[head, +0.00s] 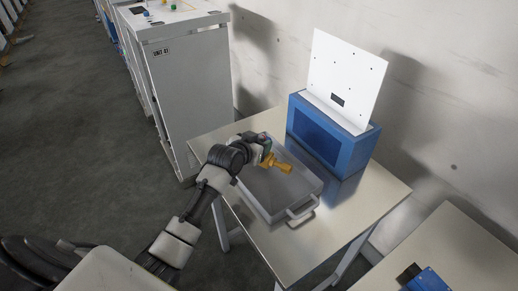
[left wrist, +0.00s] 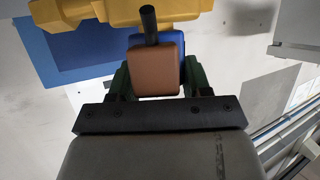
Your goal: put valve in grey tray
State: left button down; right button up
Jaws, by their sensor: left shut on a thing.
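The valve (head: 283,167) has a yellow body and is in my left gripper (head: 264,157). In the head view it appears over the far part of the grey tray (head: 276,205), and I cannot tell its exact height. In the left wrist view, the yellow body of the valve (left wrist: 105,12) spans the top, with a black stem and brown and blue parts in front of it. The fingers of my left gripper (left wrist: 155,80) are shut around that part. The grey tray lies on a metal table with its handle towards the front. My right gripper is not in view.
A blue box with a white upright panel (head: 361,139) stands on the table (head: 345,218) behind the tray. A white cabinet (head: 190,95) stands to the left of the table. Another table (head: 455,245) with a blue item (head: 428,280) is at the lower right.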

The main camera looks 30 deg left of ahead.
pick_arm(q)
notch_tip(320, 180, down, 2)
jog(key=shift+f, duration=0.35)
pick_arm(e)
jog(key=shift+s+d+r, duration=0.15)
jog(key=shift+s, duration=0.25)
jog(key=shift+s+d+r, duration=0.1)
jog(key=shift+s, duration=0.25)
pick_arm(q)
jog(key=shift+c, duration=2.4)
grip_release()
jog(key=shift+d+f, duration=0.1)
jog(key=shift+f, duration=0.05)
jog(key=shift+s, duration=0.1)
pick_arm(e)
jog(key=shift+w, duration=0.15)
pick_arm(q)
jog(key=shift+s+r, duration=0.2)
jog(key=shift+s, duration=0.1)
jog(key=b+v, duration=0.1)
jog(key=v, duration=1)
jog(key=shift+r, duration=0.15)
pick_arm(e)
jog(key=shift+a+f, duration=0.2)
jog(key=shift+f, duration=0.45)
